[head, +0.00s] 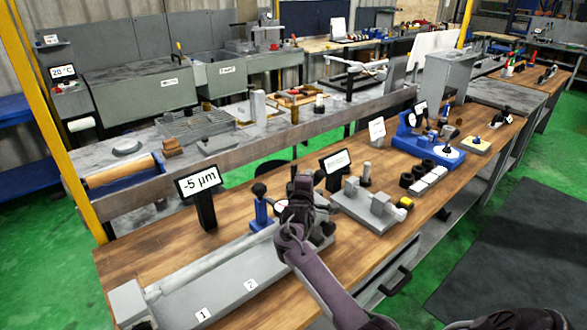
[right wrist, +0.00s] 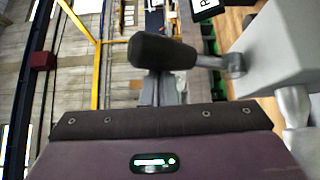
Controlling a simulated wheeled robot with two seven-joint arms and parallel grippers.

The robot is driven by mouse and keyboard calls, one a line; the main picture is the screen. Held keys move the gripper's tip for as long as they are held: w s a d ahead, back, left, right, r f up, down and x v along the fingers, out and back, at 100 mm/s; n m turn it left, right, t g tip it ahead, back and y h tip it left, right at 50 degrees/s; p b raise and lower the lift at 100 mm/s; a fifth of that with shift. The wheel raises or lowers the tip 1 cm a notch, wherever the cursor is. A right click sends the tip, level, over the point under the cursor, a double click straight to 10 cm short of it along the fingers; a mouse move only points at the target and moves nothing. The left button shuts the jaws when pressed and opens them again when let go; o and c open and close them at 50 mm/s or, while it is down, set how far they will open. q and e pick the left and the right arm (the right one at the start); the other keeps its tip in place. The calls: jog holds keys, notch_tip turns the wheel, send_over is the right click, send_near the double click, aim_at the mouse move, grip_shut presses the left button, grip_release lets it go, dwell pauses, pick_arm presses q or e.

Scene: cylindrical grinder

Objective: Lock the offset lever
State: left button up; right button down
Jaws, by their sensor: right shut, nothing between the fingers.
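A lever with a black rounded handle (right wrist: 165,51) shows in the right wrist view. Its grey metal pivot (right wrist: 235,65) sits at the side of a light grey block (right wrist: 285,45). I take it to be the offset lever; in the head view my right gripper hides that spot. My right gripper (head: 301,187) is shut and empty, above the right end of the long grey grinder bed (head: 235,278). In the wrist view the handle lies just beyond the gripper body; I cannot tell whether they touch. My left gripper is not in view.
A display reading -5 µm (head: 198,183) stands behind the bed. A blue post with a black knob (head: 262,210) and a second sign (head: 336,161) stand close to my right gripper. A grey fixture (head: 365,210) lies to the right. Bare wooden bench (head: 140,250) shows at the left.

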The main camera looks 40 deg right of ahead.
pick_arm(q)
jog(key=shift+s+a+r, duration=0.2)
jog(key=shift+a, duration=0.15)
pick_arm(e)
jog(key=shift+s+d+f, duration=0.1)
jog(key=shift+s+f, duration=0.1)
jog(key=shift+f, duration=0.05)
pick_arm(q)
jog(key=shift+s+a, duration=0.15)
pick_arm(e)
jog(key=shift+s+f, duration=0.1)
jog(key=shift+f, duration=0.15)
jog(key=shift+s+a+f, duration=0.1)
jog(key=shift+s+a, duration=0.1)
jog(key=shift+a, duration=0.1)
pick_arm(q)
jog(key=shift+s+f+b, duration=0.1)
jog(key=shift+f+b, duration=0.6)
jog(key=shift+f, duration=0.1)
pick_arm(e)
jog(key=r+v, duration=0.1)
jog(key=v, duration=0.6)
jog(key=shift+a, duration=0.2)
jog(key=shift+r, duration=0.1)
jog(key=shift+w, duration=0.1)
